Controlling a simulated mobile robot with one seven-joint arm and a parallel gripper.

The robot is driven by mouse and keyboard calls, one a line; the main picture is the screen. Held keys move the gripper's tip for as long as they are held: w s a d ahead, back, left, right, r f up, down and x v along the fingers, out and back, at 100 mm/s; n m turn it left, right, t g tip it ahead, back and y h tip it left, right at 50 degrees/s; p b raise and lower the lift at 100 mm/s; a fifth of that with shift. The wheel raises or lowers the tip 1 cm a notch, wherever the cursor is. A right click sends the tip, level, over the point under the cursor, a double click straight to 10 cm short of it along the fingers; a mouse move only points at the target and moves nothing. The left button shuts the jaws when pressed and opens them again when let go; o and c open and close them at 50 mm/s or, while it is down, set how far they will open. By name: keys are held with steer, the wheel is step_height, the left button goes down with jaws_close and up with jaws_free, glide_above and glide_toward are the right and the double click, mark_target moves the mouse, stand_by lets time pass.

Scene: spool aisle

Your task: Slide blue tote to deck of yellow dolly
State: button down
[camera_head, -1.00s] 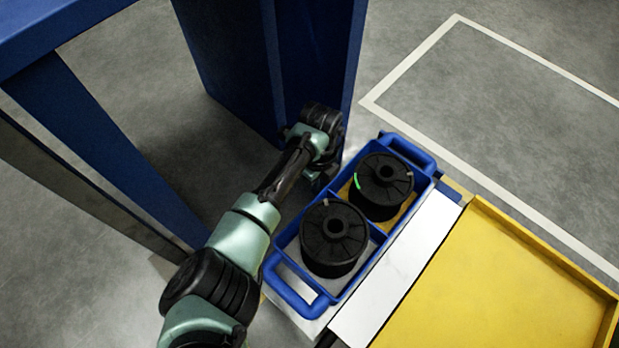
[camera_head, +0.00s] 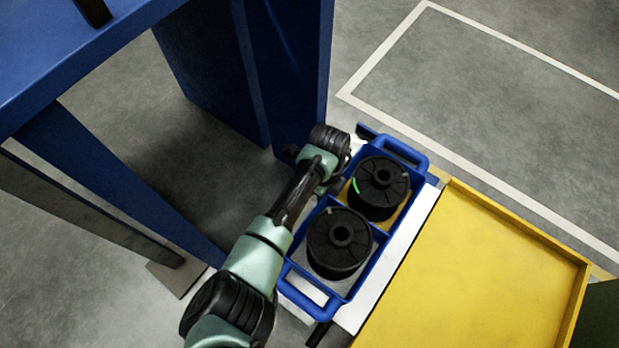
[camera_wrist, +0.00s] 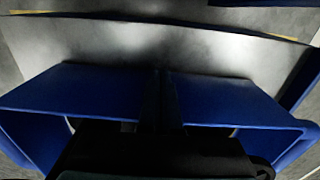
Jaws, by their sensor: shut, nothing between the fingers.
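The blue tote (camera_head: 403,146) sits on a pale strip beside the yellow dolly (camera_head: 490,270), with its long side along the dolly's edge. It holds two black spools, a nearer one (camera_head: 340,243) and a farther one (camera_head: 380,188). My gripper (camera_wrist: 160,105) is shut and empty. In the head view my gripper is at the tote's left long side, its fingertips hidden by my wrist. In the wrist view blue tote wall (camera_wrist: 75,97) spreads on both sides of the fingers; whether they touch it I cannot tell.
A blue frame with an upright post (camera_head: 290,75) stands close left of my wrist and the tote. Its blue top (camera_head: 70,70) is at upper left. The dolly deck is bare with a raised rim. White floor lines (camera_head: 390,50) lie beyond.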

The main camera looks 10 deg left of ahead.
mark_target(381, 234)
steer(key=s+d+p, duration=0.2)
steer(key=d, duration=0.2)
steer(key=s+d+p, duration=0.2)
steer(key=d, duration=0.3)
steer(key=s+d+p, duration=0.2)
steer(key=d+p, duration=0.1)
steer(key=d, duration=0.2)
steer(key=shift+d+r, duration=0.15)
steer(key=shift+r, duration=0.05)
steer(key=s+d, duration=0.2)
steer(key=d, duration=0.3)
steer(key=s+d, duration=0.2)
steer(key=d, duration=0.4)
steer(key=s+d+b, duration=0.1)
steer(key=s+d, duration=0.1)
steer(key=d, duration=0.3)
steer(key=shift+s+d+f, duration=0.2)
steer(key=shift+s+d, duration=0.1)
steer(key=shift+s, duration=0.1)
steer(key=shift+r, duration=0.1)
step_height(381, 234, up, 13)
steer(key=p, duration=0.9)
